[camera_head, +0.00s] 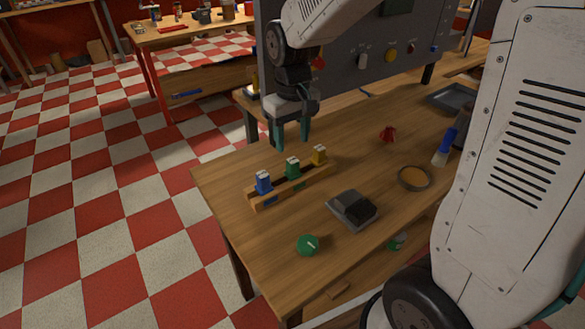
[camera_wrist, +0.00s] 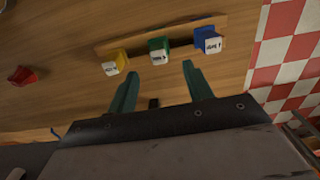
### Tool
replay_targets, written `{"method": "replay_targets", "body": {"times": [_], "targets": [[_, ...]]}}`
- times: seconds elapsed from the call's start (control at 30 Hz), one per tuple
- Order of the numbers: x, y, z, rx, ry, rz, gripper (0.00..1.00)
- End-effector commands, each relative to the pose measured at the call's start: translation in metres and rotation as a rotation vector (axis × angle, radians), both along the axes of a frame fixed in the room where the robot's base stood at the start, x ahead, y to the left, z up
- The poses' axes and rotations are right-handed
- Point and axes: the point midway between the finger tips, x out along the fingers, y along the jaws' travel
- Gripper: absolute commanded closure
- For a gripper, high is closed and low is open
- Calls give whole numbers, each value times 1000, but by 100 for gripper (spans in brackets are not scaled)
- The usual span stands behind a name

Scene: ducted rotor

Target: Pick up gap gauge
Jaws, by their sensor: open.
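Three capped pieces stand upright in a wooden rack (camera_head: 256,207) on the workbench: a blue one (camera_head: 263,182), a green one (camera_head: 292,168) and a yellow one (camera_head: 319,155). Their white tops carry small marks I cannot read, so I cannot tell which is the gap gauge. In the wrist view the yellow (camera_wrist: 114,63), green (camera_wrist: 159,49) and blue (camera_wrist: 207,39) pieces show from above. My gripper (camera_head: 291,145) is open and empty, above the bench and apart from the rack. In the wrist view its teal fingers (camera_wrist: 160,68) are spread, with the green piece beyond the gap between them.
A dark block on a grey plate (camera_head: 352,210), a green knob (camera_head: 308,245), a round amber dish (camera_head: 415,178), a red part (camera_head: 387,134) and a blue-handled brush (camera_head: 445,147) lie on the bench. A grey panel (camera_head: 345,65) stands behind. Bare wood lies left of the rack.

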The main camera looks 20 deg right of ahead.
Motion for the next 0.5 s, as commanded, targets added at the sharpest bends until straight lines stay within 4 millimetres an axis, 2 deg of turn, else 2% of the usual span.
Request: {"method": "replay_targets", "body": {"times": [0.37,0.5], "targets": [[3,0,-41,0,6,4,49],[2,-2,-63,0,6,4,49]]}}
